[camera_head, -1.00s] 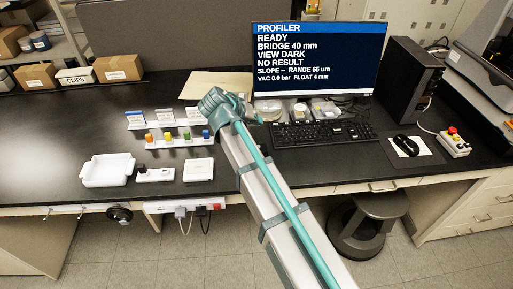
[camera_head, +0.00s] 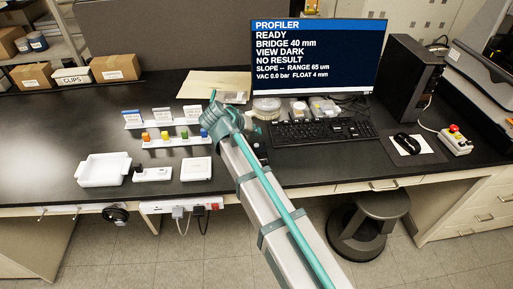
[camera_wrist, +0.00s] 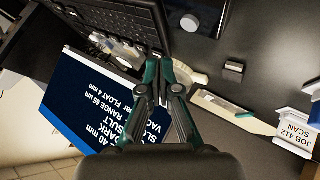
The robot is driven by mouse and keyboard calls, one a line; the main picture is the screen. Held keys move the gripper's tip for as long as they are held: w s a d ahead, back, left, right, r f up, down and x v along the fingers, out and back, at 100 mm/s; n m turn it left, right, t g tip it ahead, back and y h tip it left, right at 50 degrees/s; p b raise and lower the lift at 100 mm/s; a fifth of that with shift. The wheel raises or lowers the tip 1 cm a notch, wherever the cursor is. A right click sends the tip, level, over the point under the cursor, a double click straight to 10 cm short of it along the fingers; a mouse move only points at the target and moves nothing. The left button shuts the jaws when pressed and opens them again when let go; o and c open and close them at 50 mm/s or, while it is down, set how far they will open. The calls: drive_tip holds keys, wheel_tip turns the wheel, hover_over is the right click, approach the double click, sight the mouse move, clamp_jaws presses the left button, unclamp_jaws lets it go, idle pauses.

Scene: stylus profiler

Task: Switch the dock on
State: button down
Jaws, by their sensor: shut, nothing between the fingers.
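No thing in view is clearly labelled as a dock. A small white unit with a dark part on top (camera_head: 153,174) sits on the bench in the head view, between a white tray (camera_head: 104,171) and a flat white box (camera_head: 196,169). A power strip (camera_head: 181,206) with a red switch and plugs is on the bench's front edge. My gripper (camera_wrist: 161,98) is shut and empty in the wrist view, above the bench near the monitor.
The monitor (camera_head: 318,58) reads READY, VIEW DARK, NO RESULT. A keyboard (camera_head: 323,131) lies before it. A rack with coloured blocks (camera_head: 175,140) and label cards stands left of my arm. A control box with a red button (camera_head: 455,142) sits at right. The left bench is mostly clear.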

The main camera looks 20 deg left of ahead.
sight(255, 145)
drive_tip(key=shift+f+b, duration=0.75)
drive_tip(key=shift+f, duration=0.8)
drive_tip(key=shift+f, duration=0.15)
drive_tip(key=shift+f+b, duration=0.3)
drive_tip(key=shift+f, duration=0.35)
idle(0.8)
drive_tip(key=shift+r, duration=0.8)
drive_tip(key=shift+r, duration=0.1)
drive_tip(key=shift+r+p, duration=1.25)
drive_tip(key=shift+r, duration=1.15)
